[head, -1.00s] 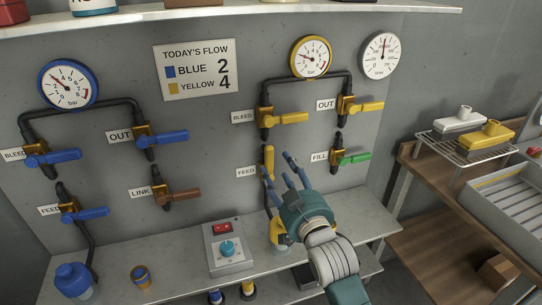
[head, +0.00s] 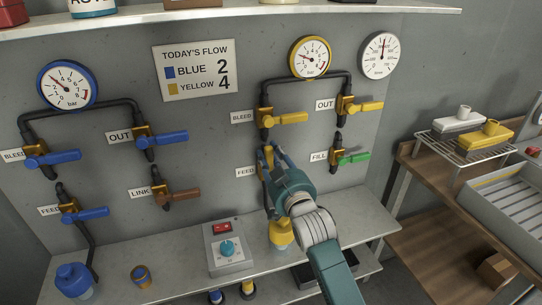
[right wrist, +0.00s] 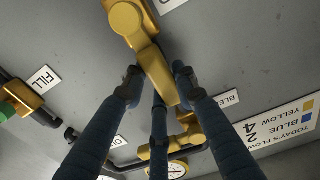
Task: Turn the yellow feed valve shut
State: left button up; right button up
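The yellow feed valve (right wrist: 127,18) is on the wall panel, right of its FEED label (head: 245,172) in the head view, where my right gripper largely hides it. Its yellow handle (right wrist: 157,68) points up toward the bleed valve, roughly along the pipe. My right gripper (head: 270,152) is at the handle. In the right wrist view, its fingers (right wrist: 158,82) are spread on both sides of the handle, with small gaps seeming to remain; I cannot tell firm contact. My left gripper is not in view.
The yellow bleed handle (head: 290,117) is just above and points right. The green fill handle (head: 354,157) is close on the right. The yellow gauge (head: 310,58) is above.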

grip_shut()
jog(key=shift+d, duration=0.1)
jog(key=w+d+f+m, duration=0.2)
jog(key=d+f+m, duration=0.4)
jog(key=m, duration=1.2)
jog(key=shift+d+f, duration=0.2)
jog(key=shift+f, duration=0.9)
jog(key=o, duration=1)
grip_release()
jog(key=shift+w, duration=0.1)
